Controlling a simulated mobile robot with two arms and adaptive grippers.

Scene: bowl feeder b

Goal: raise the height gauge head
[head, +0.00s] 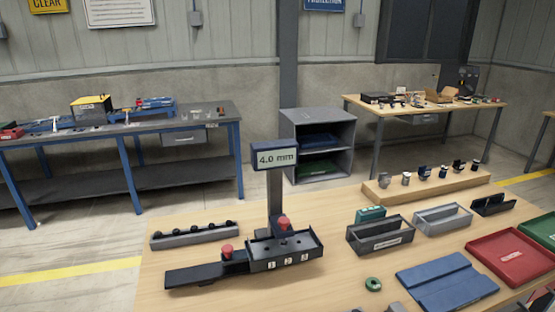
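The height gauge stands on the wooden table, with a dark upright post (274,200) and a blue-framed display (275,158) at its top reading 4.0 mm. A red knob (283,223) sits low at the front of the post, just above a black numbered tray (285,249). A second red knob (227,250) sits on a black block to the left, beside a long flat dark bar (200,274). I cannot tell clearly which part is the gauge head. Neither of my grippers can be made out in the head view.
A grey rail (195,236) lies behind the bar. To the right are grey bins (441,220), a blue mat (446,284), a red tray (512,256), a green ring (373,284) and a wooden rack (425,186) holding several small parts. The table's front left is bare.

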